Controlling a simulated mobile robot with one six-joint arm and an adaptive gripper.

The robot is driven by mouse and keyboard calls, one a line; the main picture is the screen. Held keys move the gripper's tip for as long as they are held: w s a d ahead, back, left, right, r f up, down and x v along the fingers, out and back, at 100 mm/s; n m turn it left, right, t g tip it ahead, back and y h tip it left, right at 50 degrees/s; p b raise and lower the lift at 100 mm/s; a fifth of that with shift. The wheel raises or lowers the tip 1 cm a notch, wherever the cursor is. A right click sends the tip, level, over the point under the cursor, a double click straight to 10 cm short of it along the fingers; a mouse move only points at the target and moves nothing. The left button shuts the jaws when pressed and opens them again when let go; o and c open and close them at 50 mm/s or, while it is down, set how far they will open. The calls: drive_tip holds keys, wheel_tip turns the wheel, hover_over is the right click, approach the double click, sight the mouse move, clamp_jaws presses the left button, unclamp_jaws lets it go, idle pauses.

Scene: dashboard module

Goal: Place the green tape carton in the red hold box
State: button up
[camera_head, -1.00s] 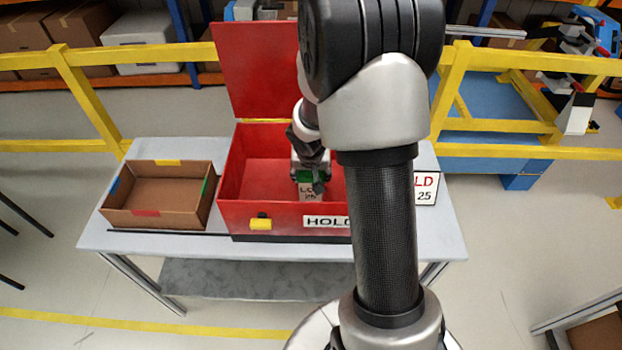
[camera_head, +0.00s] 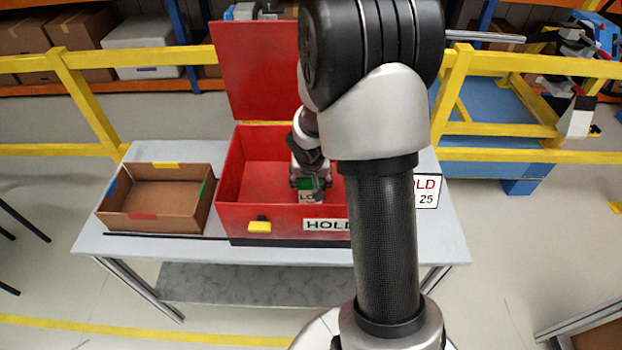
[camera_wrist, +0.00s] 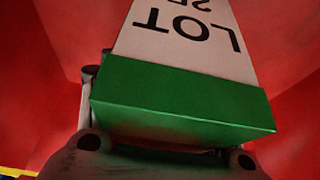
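The green tape carton (camera_head: 308,196) is a white box with a green end and black "LOT" print. It is inside the open red hold box (camera_head: 268,222), near the front wall, which hides its lower part. My gripper (camera_head: 310,186) reaches down into the box and is shut on the carton's green end. In the wrist view the carton (camera_wrist: 180,98) fills the middle, with a finger against its left side; the right finger is mostly hidden. Red walls (camera_wrist: 40,60) surround it. I cannot tell whether the carton touches the box floor.
The red lid (camera_head: 256,70) stands raised at the back. An empty brown tray (camera_head: 155,222) sits left of the box on the grey table (camera_head: 130,245). A sign (camera_head: 427,192) is at the right. A yellow rail (camera_head: 100,148) runs behind. My arm hides the box's right part.

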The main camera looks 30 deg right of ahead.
drive_tip(key=o, duration=0.4)
drive_tip(key=shift+r, duration=0.15)
drive_tip(key=shift+r+p, duration=0.35)
drive_tip(key=shift+p, duration=0.15)
drive_tip(key=p+v, duration=0.6)
drive_tip(key=v, duration=0.6)
drive_tip(key=shift+r, duration=0.2)
drive_tip(key=s+a+r+n, duration=0.3)
drive_tip(key=s+a+r, duration=0.5)
drive_tip(key=r, duration=0.4)
drive_tip(key=s+a+r+n, duration=0.1)
drive_tip(key=s+a, duration=0.1)
drive_tip(key=s, duration=0.2)
drive_tip(key=s+a+r+n+y, duration=0.1)
drive_tip(key=s+a+r, duration=0.1)
drive_tip(key=s+a, duration=0.1)
drive_tip(key=s+a+r+n+t+y, duration=0.1)
drive_tip(key=s+a, duration=0.1)
drive_tip(key=s, duration=0.3)
drive_tip(key=shift+s+a+r+n, duration=0.15)
drive_tip(key=shift+a+r+n, duration=0.2)
drive_tip(key=shift+a+n, duration=0.05)
